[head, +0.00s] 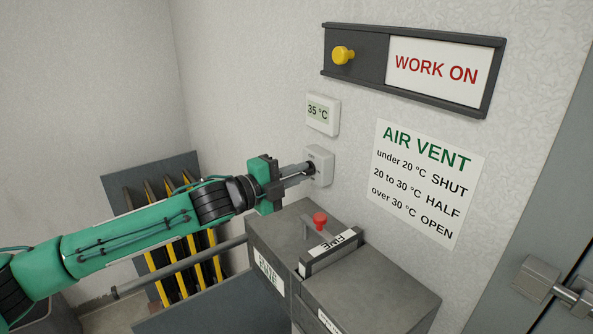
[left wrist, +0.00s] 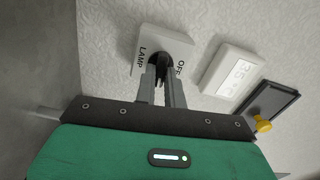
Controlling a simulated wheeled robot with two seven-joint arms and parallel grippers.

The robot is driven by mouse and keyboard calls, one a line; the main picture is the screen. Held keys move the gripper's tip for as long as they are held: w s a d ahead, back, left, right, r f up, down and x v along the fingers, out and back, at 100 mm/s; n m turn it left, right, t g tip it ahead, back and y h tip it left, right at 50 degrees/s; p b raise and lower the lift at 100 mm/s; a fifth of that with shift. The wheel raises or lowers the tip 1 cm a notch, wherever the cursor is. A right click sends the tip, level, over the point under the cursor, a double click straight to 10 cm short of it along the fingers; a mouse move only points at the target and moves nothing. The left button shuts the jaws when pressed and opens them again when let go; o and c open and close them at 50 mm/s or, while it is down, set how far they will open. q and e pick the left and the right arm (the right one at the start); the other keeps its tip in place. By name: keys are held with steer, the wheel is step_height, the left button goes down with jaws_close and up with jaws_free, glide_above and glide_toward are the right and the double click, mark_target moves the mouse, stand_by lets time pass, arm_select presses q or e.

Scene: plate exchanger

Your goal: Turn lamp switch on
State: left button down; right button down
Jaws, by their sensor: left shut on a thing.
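The lamp switch is a small white wall box (head: 319,158) below the thermometer in the head view. In the left wrist view its plate (left wrist: 150,42) carries the words LAMP and OFF, with a dark knob (left wrist: 161,66) in the middle. My left gripper (head: 311,168) reaches it from the left, and its fingertips (left wrist: 162,82) are shut on the dark knob. The fingers hide part of the plate, so any ON mark and the knob's exact setting cannot be told. My right gripper is not in view.
A thermometer (head: 322,114) reading 35 °C hangs just above the switch. A WORK ON sign (head: 437,69) with a yellow knob and an AIR VENT notice (head: 428,178) are on the wall. A grey box (head: 375,290) with a red knob (head: 320,220) stands below my gripper.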

arm_select(q)
steer(key=shift+m, duration=0.5)
steer(key=shift+f, duration=0.1)
steer(key=c, duration=1.5)
jaws_free()
steer(key=shift+b+v, duration=1.75)
steer(key=shift+v, duration=5.2)
